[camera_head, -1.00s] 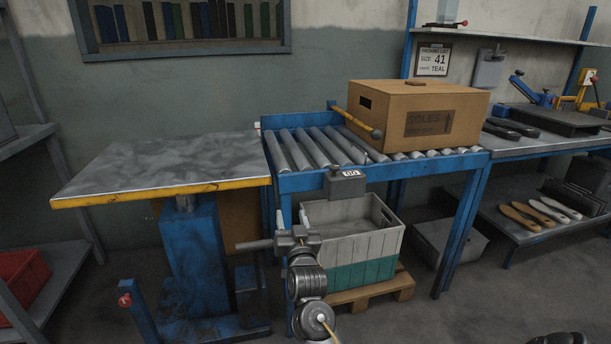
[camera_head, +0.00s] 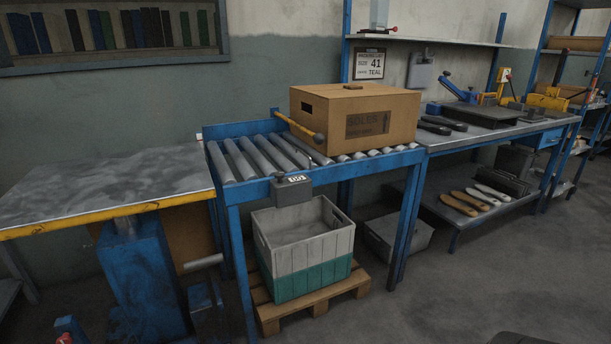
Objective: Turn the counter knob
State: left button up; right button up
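The counter (camera_head: 291,190) is a small dark grey box with a pale digit window. It hangs at the front edge of the blue roller conveyor (camera_head: 228,188), left of the middle of the view. A thin bent wire or lever rises just above it by the rollers. The counter's knob is too small to make out for certain, and the digits are not readable. Neither of my grippers shows in the view, so their state is hidden.
A cardboard box (camera_head: 400,108) stands on the rollers, with a yellow-handled mallet beside it. A white and teal crate (camera_head: 305,277) sits on a pallet (camera_head: 318,308) below. A grey-topped lift table (camera_head: 110,178) adjoins at left. Open floor lies front right.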

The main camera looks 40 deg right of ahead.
aim_at(279, 174)
jog(key=z, duration=1.05)
jog(key=i, duration=0.35)
jog(key=u, duration=1.25)
